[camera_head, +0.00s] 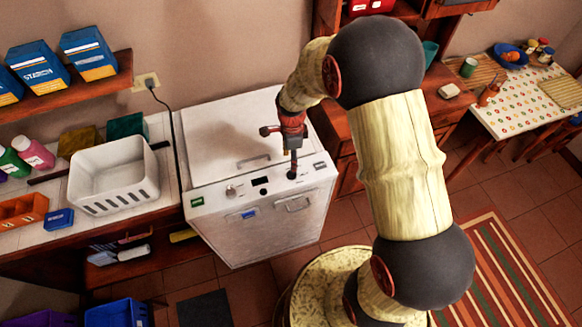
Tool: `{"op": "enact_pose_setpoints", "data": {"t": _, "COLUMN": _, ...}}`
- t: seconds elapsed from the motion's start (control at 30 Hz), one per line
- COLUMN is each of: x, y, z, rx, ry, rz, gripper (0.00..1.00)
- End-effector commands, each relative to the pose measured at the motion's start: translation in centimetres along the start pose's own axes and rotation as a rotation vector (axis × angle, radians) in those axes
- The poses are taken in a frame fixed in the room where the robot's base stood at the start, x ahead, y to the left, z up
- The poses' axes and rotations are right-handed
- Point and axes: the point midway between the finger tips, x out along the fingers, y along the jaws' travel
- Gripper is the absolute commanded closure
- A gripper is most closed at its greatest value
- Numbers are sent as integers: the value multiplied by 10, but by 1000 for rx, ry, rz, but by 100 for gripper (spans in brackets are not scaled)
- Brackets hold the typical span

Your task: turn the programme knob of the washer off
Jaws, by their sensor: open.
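The washer (255,222) is a white box-shaped machine in the middle of the head view, with its control strip along the front top edge. A pale round knob (231,190) sits on the left part of that strip. A dark round control (263,192) is right of it, below a small black display (261,181). I cannot tell which one is the programme knob or how it is turned. My gripper (279,152) is open and empty over the washer's right side. One finger points left; the other reaches down near the strip's right end, contact unclear, and may hide a control.
A white basket (114,178) stands on the counter left of the washer, near bottles and an orange tray (20,210). A wooden cabinet (347,125) stands close on the right. A black cord hangs behind the washer's left side. Striped rug lies at right.

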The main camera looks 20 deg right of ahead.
Motion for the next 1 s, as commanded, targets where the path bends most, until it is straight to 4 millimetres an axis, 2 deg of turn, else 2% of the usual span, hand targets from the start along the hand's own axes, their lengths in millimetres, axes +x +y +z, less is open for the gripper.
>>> {"op": "enact_pose_setpoints", "data": {"t": 0.17, "x": 16, "y": 1, "z": 0, "rx": 15, "ry": 1, "rz": 4, "gripper": 53}}
{"op": "enact_pose_setpoints", "data": {"t": 0.53, "x": 68, "y": 1, "z": 0, "rx": 13, "ry": 1, "rz": 3, "gripper": 53}}
{"op": "enact_pose_setpoints", "data": {"t": 0.7, "x": 77, "y": 1, "z": 0, "rx": 13, "ry": 0, "rz": 2, "gripper": 53}}
{"op": "enact_pose_setpoints", "data": {"t": 0.97, "x": 78, "y": 1, "z": 0, "rx": 12, "ry": 0, "rz": 1, "gripper": 53}}
{"op": "enact_pose_setpoints", "data": {"t": 1.0, "x": 78, "y": 1, "z": 0, "rx": 12, "ry": 0, "rz": 1, "gripper": 55}}
